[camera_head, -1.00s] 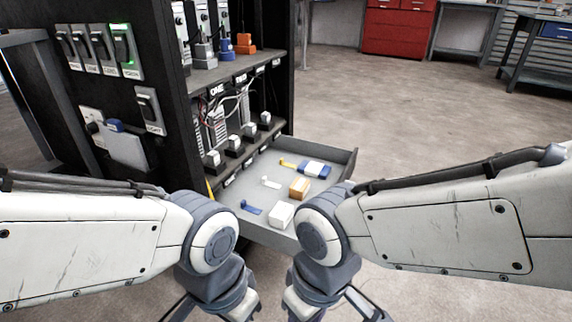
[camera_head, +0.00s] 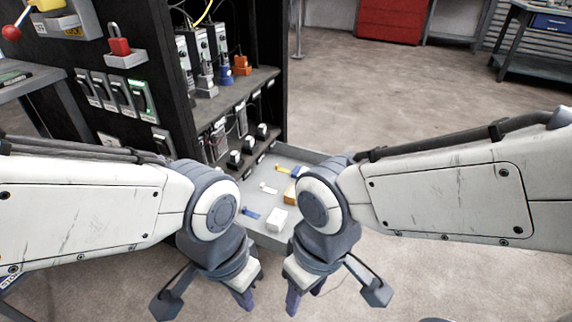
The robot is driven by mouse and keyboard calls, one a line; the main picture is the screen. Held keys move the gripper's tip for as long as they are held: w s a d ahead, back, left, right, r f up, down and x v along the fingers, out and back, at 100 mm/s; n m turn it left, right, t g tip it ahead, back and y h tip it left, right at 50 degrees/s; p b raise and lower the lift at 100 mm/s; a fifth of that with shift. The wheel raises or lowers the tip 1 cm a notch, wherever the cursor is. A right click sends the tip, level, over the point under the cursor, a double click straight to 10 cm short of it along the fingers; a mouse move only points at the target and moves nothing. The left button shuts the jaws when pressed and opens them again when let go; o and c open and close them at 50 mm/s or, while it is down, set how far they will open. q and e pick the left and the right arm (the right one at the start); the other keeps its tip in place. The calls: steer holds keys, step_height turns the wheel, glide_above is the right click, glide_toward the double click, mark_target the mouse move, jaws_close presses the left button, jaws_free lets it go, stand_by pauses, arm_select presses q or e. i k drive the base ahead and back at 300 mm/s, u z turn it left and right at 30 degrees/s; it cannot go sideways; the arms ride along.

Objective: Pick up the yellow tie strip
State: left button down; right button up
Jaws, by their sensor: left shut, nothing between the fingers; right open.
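The yellow tie strip (camera_head: 283,170) lies in the open grey drawer (camera_head: 262,155), near its back, partly hidden behind my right arm's wrist. A white strip (camera_head: 268,188) and a blue strip (camera_head: 250,213) lie nearer in the same drawer. My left gripper (camera_head: 246,299) points down in front of the drawer, shut with nothing in it. My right gripper (camera_head: 292,302) hangs beside it to the right, open and empty. Both are apart from the strip.
A white box (camera_head: 277,220) and a partly hidden orange-brown box (camera_head: 291,194) are in the drawer. The black cabinet (camera_head: 281,100) with switches and shelves stands behind and left. A workbench (camera_head: 535,45) is far right.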

mark_target(277, 167)
steer(key=u, duration=0.1)
steer(key=k, duration=0.35)
steer(key=z, duration=0.55)
steer(key=i, duration=1.75)
steer(key=u, duration=0.7)
